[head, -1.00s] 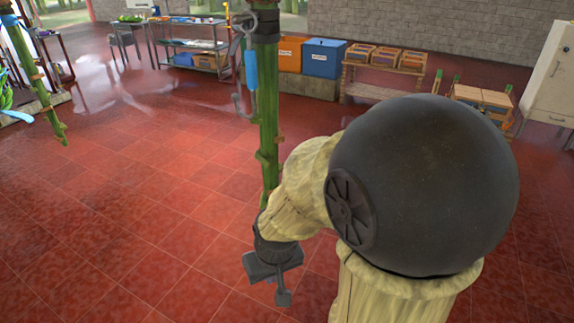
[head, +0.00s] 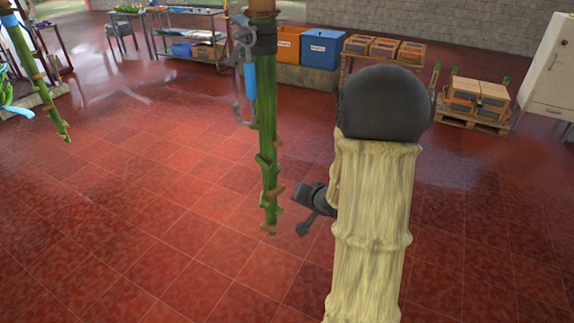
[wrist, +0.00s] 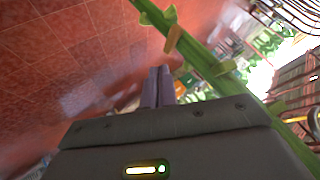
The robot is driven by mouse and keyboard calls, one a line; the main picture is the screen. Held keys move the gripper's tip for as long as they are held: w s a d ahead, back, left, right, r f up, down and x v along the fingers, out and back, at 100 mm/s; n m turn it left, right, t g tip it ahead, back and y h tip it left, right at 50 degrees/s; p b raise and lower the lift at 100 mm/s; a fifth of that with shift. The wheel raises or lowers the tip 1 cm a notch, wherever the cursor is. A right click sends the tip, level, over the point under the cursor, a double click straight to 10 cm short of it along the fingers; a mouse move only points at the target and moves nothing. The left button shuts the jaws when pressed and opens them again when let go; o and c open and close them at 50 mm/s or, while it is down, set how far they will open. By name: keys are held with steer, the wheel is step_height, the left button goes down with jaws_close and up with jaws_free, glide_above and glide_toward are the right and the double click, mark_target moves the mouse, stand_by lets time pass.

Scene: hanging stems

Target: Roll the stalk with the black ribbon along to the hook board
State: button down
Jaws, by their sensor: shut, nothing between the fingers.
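A green thorny stalk (head: 267,140) hangs upright left of my arm in the head view, its lower end free above the floor. A dark band wraps its upper part, with a blue piece and a grey hook beside it; I cannot tell whether the band is the black ribbon. My gripper (head: 304,212) is to the right of the stalk's lower end, apart from it. In the wrist view my gripper's fingers (wrist: 157,84) are shut together and empty, and a green stalk (wrist: 205,62) crosses diagonally beyond them. I cannot make out the hook board.
Another stalk (head: 36,80) hangs at the far left. Shelving (head: 192,38), an orange bin (head: 288,45), a blue bin (head: 322,54) and a pallet with crates (head: 475,105) stand at the back. The red tiled floor is clear around the stalk.

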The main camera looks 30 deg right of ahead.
mark_target(280, 170)
steer(key=s+d+r+m+t+y+p, duration=0.2)
steer(key=d+r+m+t+y+p, duration=0.1)
steer(key=d+m+t+y, duration=0.1)
steer(key=shift+d+r+m+y, duration=0.35)
steer(key=shift+d+m+y, duration=0.2)
steer(key=shift+m, duration=0.25)
steer(key=p+x, duration=0.1)
steer(key=x, duration=0.3)
steer(key=p+x, duration=0.2)
steer(key=x, duration=0.3)
steer(key=r+p+x, duration=0.1)
steer(key=p+x, duration=0.1)
steer(key=x, duration=0.2)
steer(key=shift+w+a, duration=0.1)
steer(key=shift+w, duration=0.45)
